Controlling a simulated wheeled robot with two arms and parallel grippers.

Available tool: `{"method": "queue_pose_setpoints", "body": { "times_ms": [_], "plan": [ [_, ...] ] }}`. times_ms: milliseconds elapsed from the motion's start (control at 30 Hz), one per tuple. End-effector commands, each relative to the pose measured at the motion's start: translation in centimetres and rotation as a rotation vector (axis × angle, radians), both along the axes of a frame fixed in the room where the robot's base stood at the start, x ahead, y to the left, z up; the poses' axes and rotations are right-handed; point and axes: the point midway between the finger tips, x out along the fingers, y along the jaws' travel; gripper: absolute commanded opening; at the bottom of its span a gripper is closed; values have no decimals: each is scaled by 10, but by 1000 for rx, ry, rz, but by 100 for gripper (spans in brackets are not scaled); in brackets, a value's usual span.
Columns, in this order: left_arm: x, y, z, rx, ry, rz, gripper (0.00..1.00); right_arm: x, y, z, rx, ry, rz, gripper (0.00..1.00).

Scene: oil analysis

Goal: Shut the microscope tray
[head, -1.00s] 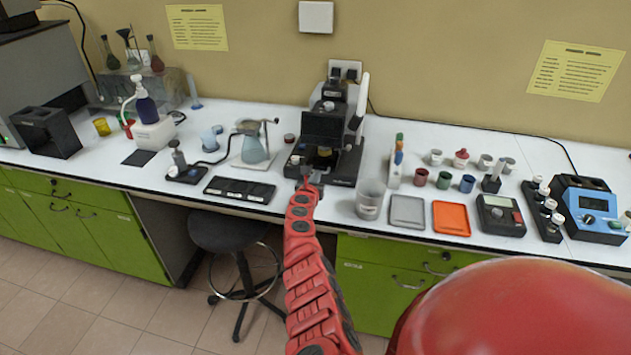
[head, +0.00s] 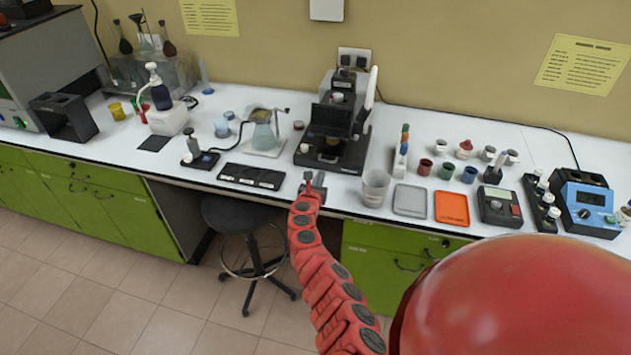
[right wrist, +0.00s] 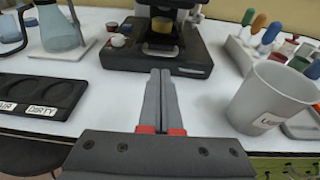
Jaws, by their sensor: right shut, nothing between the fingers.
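The black microscope (head: 343,92) stands at the back of the white bench, with a dark upright panel at its front. Its wide black base (head: 322,160) faces me and also shows at the top of the right wrist view (right wrist: 125,52). A small yellowish round item (right wrist: 162,46) sits in the middle of the base. My left gripper is out of view.
Grey (head: 410,200) and orange (head: 452,208) trays lie further right. A stool (head: 240,212) is below.

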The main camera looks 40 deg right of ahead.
Motion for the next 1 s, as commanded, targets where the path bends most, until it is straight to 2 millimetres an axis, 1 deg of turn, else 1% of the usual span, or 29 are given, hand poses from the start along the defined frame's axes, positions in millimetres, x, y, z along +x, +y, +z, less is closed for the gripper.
{"method": "queue_pose_setpoints", "body": {
  "times_ms": [33, 67, 167, 267, 300, 600, 833, 867, 933, 967, 1000],
  "plan": [
    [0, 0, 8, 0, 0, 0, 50, -2, 6, 7, -4, 2, 8, 0],
    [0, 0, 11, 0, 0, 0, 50, -4, 9, 7, -5, 4, 10, 0],
    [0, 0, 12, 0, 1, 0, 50, -11, 16, 10, -6, -5, 6, 0],
    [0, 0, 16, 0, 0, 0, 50, -20, 25, 10, -3, 2, 9, 0],
    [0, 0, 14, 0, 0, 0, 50, -22, 28, 9, -2, 1, 7, 0],
    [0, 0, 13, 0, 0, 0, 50, -34, 41, 13, 2, -1, 5, 0],
    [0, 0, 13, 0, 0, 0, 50, -36, 43, 13, 2, 1, 2, 0],
    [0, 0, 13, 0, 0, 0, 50, -36, 43, 12, 4, 1, 5, 0],
    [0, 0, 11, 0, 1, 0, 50, -34, 48, 4, 28, -7, 27, 0],
    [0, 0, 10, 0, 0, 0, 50, -32, 52, -2, 48, -15, 45, 0],
    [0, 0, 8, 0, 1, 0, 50, -30, 60, -14, 89, -29, 77, 0]
  ]
}}
